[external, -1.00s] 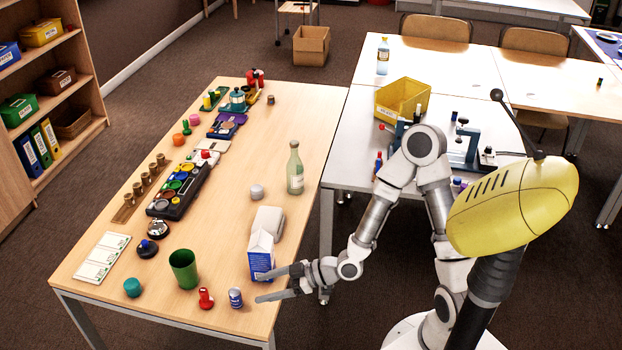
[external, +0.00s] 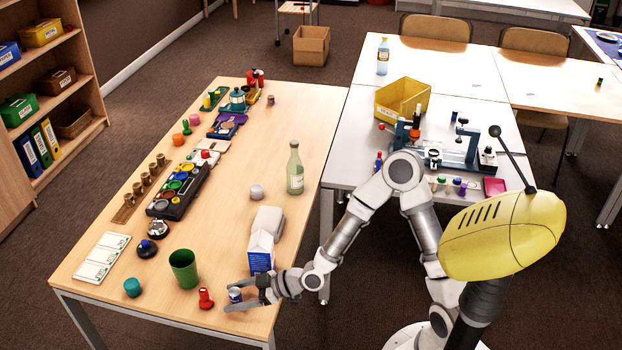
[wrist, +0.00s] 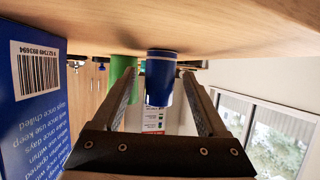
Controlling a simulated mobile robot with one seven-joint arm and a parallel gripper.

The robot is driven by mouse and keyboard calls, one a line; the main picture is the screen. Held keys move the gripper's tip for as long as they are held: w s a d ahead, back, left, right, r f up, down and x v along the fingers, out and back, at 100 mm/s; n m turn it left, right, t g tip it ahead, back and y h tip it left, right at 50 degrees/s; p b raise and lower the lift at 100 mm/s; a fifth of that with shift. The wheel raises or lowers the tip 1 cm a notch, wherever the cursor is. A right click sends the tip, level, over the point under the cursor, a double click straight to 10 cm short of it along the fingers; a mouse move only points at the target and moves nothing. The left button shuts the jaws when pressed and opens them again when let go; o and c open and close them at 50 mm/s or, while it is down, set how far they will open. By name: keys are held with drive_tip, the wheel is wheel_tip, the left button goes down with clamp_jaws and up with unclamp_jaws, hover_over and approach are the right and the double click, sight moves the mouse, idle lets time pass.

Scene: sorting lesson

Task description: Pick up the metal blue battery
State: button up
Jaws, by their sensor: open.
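The metal blue battery (external: 235,294) is a small blue cylinder with a pale band, standing upright near the front edge of the wooden table. In the wrist view the battery (wrist: 160,78) appears upside down between the two fingers. My gripper (external: 238,297) is open, with its fingers on either side of the battery. In the wrist view my gripper (wrist: 163,98) shows a gap between each finger and the battery, though I cannot tell exactly how wide. Part of the battery is hidden by a finger in the external view.
A blue-and-white carton (external: 261,251) stands close behind my gripper; it also fills the left of the wrist view (wrist: 32,95). A red stamp-like piece (external: 205,299) and a green cup (external: 184,268) stand left of the battery. The wooden table (external: 225,215) is clear in its middle.

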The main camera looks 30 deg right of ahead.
clamp_jaws()
idle(0.4)
